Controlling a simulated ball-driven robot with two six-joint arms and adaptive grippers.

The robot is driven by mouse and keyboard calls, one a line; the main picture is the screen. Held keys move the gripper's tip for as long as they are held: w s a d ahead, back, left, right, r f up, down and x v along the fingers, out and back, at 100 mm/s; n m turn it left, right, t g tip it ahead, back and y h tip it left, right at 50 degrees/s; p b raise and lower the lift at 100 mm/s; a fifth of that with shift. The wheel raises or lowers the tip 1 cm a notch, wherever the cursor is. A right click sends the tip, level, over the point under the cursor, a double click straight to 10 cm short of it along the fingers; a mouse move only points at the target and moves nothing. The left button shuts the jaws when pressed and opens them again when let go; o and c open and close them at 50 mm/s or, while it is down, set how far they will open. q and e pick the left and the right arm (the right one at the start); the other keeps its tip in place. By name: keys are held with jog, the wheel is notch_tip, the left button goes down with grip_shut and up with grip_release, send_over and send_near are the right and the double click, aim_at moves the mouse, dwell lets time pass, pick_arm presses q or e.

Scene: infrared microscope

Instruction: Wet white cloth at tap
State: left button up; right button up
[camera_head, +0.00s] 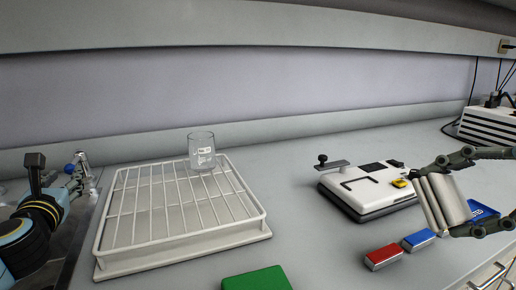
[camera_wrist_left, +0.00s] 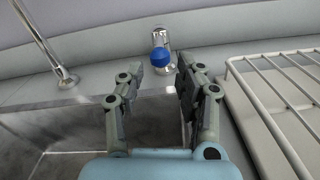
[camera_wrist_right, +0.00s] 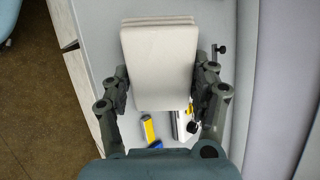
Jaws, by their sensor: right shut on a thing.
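The white cloth (camera_head: 443,203), a folded off-white pad, is held in my right gripper (camera_head: 460,196) at the right of the head view, above the counter. In the right wrist view the cloth (camera_wrist_right: 160,65) sits between both fingers of the gripper (camera_wrist_right: 160,82). The tap's blue knob (camera_wrist_left: 160,57) sits on a chrome fitting straight ahead in the left wrist view. My left gripper (camera_wrist_left: 161,75) is open and empty, its fingers pointing at the knob; contact cannot be told. In the head view, the left gripper (camera_head: 80,178) is beside the blue knob (camera_head: 69,168).
A chrome pipe (camera_wrist_left: 45,45) rises left of the knob, above a steel sink (camera_wrist_left: 75,120). A white wire rack (camera_head: 150,257) with a glass beaker (camera_head: 201,151) stands beside the sink. A white instrument (camera_head: 370,188), red block (camera_head: 383,257), blue block (camera_head: 418,240) and green block (camera_head: 256,279) lie rightward.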

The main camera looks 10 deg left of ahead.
aim_at(69, 172)
pick_arm(q)
jog(key=b+x, duration=0.1)
jog(key=x, duration=0.5)
jog(key=shift+w+a, duration=0.2)
jog(key=shift+w, duration=0.1)
jog(key=shift+c, duration=0.4)
grip_shut()
